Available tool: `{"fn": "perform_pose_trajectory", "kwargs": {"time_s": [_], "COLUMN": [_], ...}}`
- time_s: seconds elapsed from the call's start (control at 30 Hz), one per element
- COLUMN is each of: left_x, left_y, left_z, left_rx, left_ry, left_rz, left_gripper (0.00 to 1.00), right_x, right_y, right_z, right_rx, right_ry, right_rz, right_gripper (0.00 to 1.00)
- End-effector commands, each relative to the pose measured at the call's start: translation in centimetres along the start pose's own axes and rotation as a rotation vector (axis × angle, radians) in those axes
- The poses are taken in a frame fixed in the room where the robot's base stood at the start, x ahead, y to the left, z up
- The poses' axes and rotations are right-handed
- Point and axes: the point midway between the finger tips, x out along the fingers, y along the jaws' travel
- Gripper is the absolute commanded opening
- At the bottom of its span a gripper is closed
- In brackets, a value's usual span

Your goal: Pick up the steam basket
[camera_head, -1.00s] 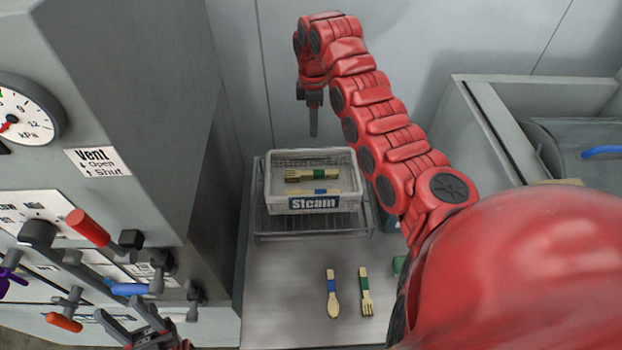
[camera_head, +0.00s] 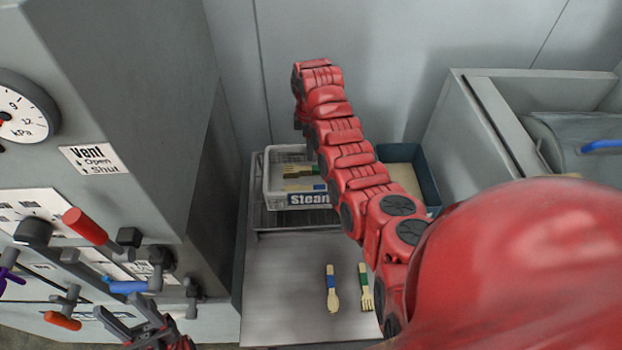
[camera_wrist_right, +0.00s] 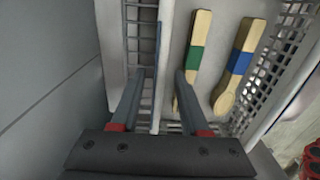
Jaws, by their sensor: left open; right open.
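The steam basket (camera_head: 272,196) is a pale mesh tray with a blue "Steam" label. It sits on a wire rack at the back of the metal counter, partly covered by my right arm. It holds wooden utensils with green and blue bands. In the right wrist view the basket's rim (camera_wrist_right: 166,50) runs between the open fingers of my right gripper (camera_wrist_right: 160,78). One finger is on the rack side, the other on the utensil side; contact cannot be told. The right gripper is hidden in the head view. My left gripper (camera_head: 118,330) is open and empty, low at the left.
A wooden spoon (camera_head: 332,292) and fork (camera_head: 365,290) lie on the counter (camera_head: 280,290). A dark blue bin (camera_head: 418,168) stands right of the basket. The press panel with coloured levers (camera_head: 85,226) is at left. A grey sink-like unit (camera_head: 500,125) is at right.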

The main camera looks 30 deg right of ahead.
Motion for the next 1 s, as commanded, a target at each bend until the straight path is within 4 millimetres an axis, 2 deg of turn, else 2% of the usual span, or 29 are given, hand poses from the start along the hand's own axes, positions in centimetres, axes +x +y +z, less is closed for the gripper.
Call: {"fn": "perform_pose_trajectory", "kwargs": {"time_s": [0.03, 0.2, 0.4, 0.6, 0.67, 1.0], "left_x": [1.3, 1.7, 1.6, 1.6, 1.6, 1.6], "left_y": [-0.1, -0.1, -0.1, -0.1, -0.1, -0.1], "left_z": [-0.2, -0.3, -0.3, -0.3, -0.3, -0.3], "left_rx": [0.000, 0.000, 0.000, 0.000, 0.000, 0.000], "left_ry": [0.002, 0.001, 0.001, 0.001, 0.001, 0.001], "left_rz": [0.000, 0.000, 0.000, 0.000, 0.000, 0.000], "left_gripper": [0.50, 0.50, 0.50, 0.50, 0.50, 0.50], "right_x": [0.0, 2.2, 2.4, 2.4, 2.4, 2.3], "right_y": [0.0, 0.0, 0.1, 0.1, 0.1, 0.1], "right_z": [-0.1, -0.1, -0.1, -0.1, -0.1, -0.1], "right_rx": [0.000, 0.001, 0.002, 0.001, 0.001, 0.001], "right_ry": [0.000, 0.001, 0.001, 0.001, 0.001, 0.001], "right_rz": [-0.003, 0.000, 0.003, 0.004, 0.004, 0.004], "right_gripper": [0.45, 0.45, 0.45, 0.09, 0.00, 0.00]}}
